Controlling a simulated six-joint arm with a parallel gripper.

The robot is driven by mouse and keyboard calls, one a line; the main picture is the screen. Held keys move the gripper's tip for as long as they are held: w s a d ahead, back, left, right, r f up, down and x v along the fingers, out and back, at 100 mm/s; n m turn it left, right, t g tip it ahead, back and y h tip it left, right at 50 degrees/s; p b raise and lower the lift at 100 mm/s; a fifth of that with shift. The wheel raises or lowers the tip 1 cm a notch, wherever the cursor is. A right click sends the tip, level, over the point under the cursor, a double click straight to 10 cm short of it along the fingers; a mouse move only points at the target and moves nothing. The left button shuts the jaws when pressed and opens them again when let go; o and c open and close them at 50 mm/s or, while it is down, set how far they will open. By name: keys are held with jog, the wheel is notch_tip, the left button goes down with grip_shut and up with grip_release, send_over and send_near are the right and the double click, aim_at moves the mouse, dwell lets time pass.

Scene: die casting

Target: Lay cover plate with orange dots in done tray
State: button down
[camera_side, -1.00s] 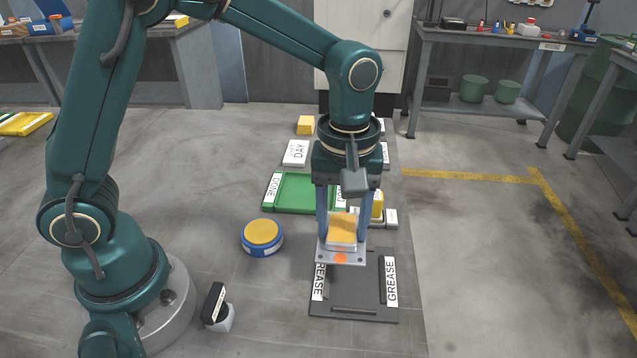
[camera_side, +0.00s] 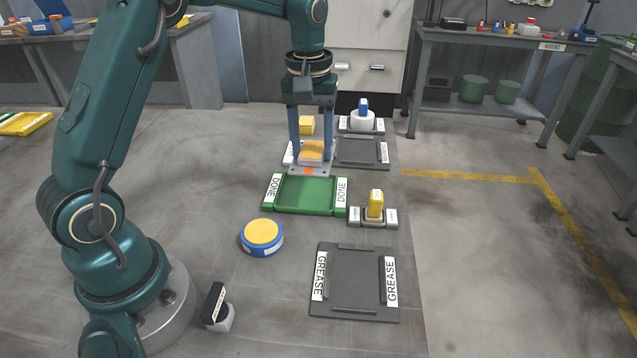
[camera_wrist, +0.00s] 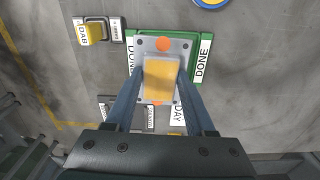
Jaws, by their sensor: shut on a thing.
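My gripper (camera_side: 311,152) is shut on the cover plate (camera_side: 308,170), a grey plate with an orange dot on its near edge and a yellow-orange block on top between the fingers. In the wrist view the plate (camera_wrist: 178,48) shows orange dots at both ends and holes at its corners. The plate is held in the air. The green done tray (camera_side: 305,208), with DONE labels at both sides, is empty in the side view. In the wrist view the plate covers much of the tray (camera_wrist: 197,34).
A dark GREASE mat (camera_side: 352,275) lies empty in front. A yellow-topped block (camera_side: 375,204) stands right of the tray. A blue and yellow round button (camera_side: 262,235) is at left. Behind are another dark mat (camera_side: 362,152) and a white pot with blue top (camera_side: 362,120).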

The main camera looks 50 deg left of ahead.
jog(key=shift+w+a+f, duration=0.2)
jog(key=shift+a+f, duration=0.2)
jog(key=shift+a, duration=0.3)
jog(key=shift+s+a+f+n, duration=0.1)
jog(key=shift+a+f+n, duration=0.2)
jog(key=shift+f, duration=0.15)
send_over(307, 195)
jog(key=shift+f, duration=2.95)
jog(key=shift+f, duration=0.85)
grip_release()
jog(key=shift+r, duration=0.15)
jog(key=shift+r, duration=3.85)
